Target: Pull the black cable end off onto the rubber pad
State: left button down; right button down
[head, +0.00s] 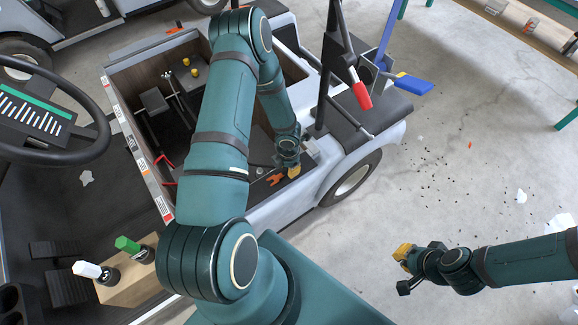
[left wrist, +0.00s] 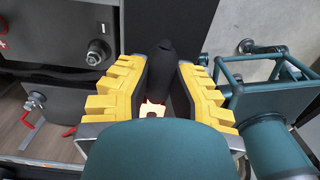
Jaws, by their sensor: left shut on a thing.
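My left gripper (head: 291,171) is low inside the open bay of the cart, near its right wall. In the left wrist view its yellow jaws (left wrist: 157,88) stand on both sides of a dark, rounded piece, which looks like the black cable end (left wrist: 161,66). The jaws are shut on it. A small bright orange-white patch shows just below it. The arm hides the cable end in the head view. I cannot make out the rubber pad for certain. My right gripper (head: 403,257) is over the concrete floor, away from the cart; its jaw gap is unclear.
A battery with a bolt terminal (left wrist: 97,52) and red cable pieces lies left in the wrist view. An orange part (head: 275,179) is beside my left gripper.

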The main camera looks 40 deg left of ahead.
pick_arm(q)
jog(key=shift+f, duration=0.2)
jog(key=c, duration=0.9)
grip_release()
notch_tip(320, 180, up, 12)
jog(key=shift+s, duration=0.1)
